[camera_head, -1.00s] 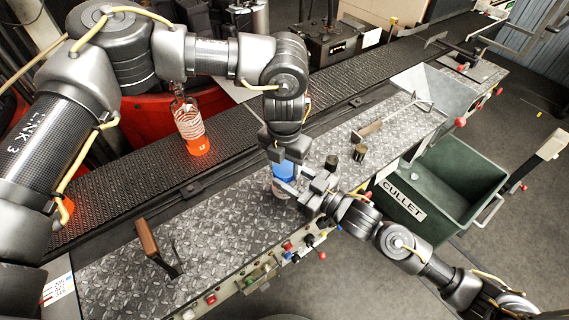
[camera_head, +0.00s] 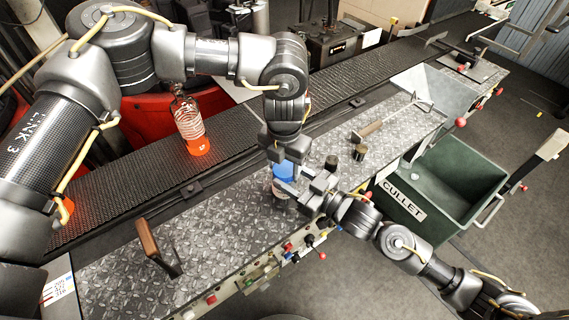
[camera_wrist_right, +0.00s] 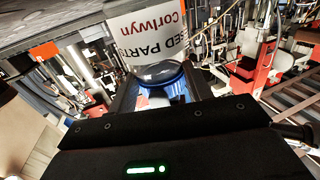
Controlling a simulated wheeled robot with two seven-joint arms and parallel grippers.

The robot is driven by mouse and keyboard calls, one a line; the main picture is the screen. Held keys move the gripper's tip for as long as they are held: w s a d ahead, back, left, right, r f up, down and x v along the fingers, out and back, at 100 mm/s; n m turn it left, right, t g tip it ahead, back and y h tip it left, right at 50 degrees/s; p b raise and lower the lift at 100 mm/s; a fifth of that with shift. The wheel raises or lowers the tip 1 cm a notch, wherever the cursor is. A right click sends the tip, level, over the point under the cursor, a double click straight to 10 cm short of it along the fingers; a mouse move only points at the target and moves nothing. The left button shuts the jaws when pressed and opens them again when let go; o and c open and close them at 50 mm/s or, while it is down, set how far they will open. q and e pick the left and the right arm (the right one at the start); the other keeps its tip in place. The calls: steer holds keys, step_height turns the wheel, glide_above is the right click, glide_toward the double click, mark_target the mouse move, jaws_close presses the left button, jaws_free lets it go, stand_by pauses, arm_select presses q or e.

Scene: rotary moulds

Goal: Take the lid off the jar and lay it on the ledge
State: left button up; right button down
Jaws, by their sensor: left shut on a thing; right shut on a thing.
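The jar (camera_head: 279,189) has a white label and stands upright on the chequer-plate ledge (camera_head: 222,232). Its blue lid (camera_head: 285,171) is on top. My left gripper (camera_head: 276,156) comes from above and is shut on the lid. My right gripper (camera_head: 297,190) reaches in from the right and is shut on the jar. In the right wrist view the jar's label (camera_wrist_right: 150,38) appears upside down, with blue (camera_wrist_right: 165,78) between my right fingers. Parts of both grippers hide some of the jar.
An orange-based bottle (camera_head: 192,130) stands on the dark conveyor belt (camera_head: 120,185) behind. A brown-handled tool (camera_head: 148,240) is at the left of the ledge. A green cullet bin (camera_head: 450,175) stands beyond the edge.

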arm_select(q)
steer(key=o, duration=1.1)
arm_select(e)
steer(key=shift+f, duration=0.2)
arm_select(q)
steer(key=shift+r, duration=2.25)
steer(key=shift+c, duration=0.2)
steer(key=shift+r+m, duration=0.85)
steer(key=shift+m, duration=0.25)
steer(key=shift+c, duration=0.2)
steer(key=r+m, duration=0.1)
steer(key=m, duration=0.1)
steer(key=shift+s+r+m, duration=0.1)
steer(key=shift+r+m, duration=0.2)
steer(key=shift+r, duration=0.1)
steer(key=shift+f, duration=4.05)
